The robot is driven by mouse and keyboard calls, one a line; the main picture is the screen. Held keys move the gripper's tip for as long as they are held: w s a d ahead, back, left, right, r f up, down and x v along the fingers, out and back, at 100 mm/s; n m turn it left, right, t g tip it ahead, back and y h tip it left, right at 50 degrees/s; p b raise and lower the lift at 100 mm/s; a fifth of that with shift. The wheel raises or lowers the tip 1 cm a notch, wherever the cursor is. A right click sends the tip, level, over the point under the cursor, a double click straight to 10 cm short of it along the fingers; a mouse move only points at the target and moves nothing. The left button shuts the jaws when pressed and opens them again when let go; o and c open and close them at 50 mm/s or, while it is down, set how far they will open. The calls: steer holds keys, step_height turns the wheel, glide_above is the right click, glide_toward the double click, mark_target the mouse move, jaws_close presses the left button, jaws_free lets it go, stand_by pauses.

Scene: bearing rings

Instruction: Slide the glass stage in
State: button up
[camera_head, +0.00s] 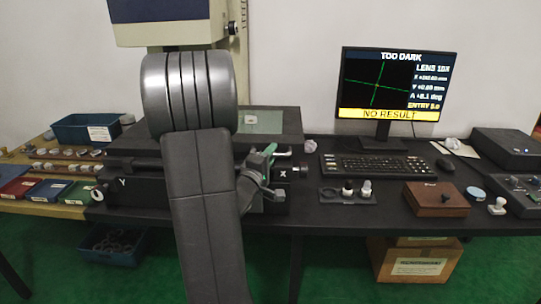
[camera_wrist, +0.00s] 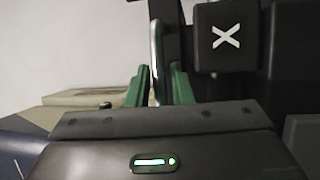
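The glass stage shows as a greenish glass pane (camera_head: 275,120) set in a dark stage plate, under the measuring machine's head (camera_head: 168,10). A small pale piece (camera_head: 250,119) lies on the glass. My gripper (camera_head: 270,172), with green fingers, is at the front of the stage, left of the block marked X (camera_head: 284,172). In the wrist view my green fingers (camera_wrist: 160,80) stand on either side of a narrow, pale upright part (camera_wrist: 156,45). I cannot tell whether they touch it. The X block (camera_wrist: 226,38) is just to their right. My arm hides part of the stage.
The monitor (camera_head: 395,90) reads "TOO DARK" and "NO RESULT". Right of the stage are a keyboard (camera_head: 375,166), a small holder with lenses (camera_head: 347,195) and a brown box (camera_head: 436,199). A blue bin (camera_head: 85,130) and parts trays stand at left.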

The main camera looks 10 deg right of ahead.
steer(key=shift+c, duration=0.2)
jaws_close()
steer(key=shift+a, duration=0.15)
steer(key=w+a+p, duration=0.2)
steer(key=a, duration=0.5)
steer(key=w+a+p, duration=0.2)
steer(key=a+p, duration=0.1)
steer(key=a, duration=0.4)
steer(key=w+a+p, duration=0.2)
steer(key=a+p, duration=0.1)
steer(key=a, duration=0.4)
steer(key=shift+a, duration=0.15)
steer(key=shift+w+a+p, duration=0.3)
steer(key=shift+a, duration=0.55)
steer(key=shift+o, duration=0.2)
jaws_free()
steer(key=shift+a, duration=0.15)
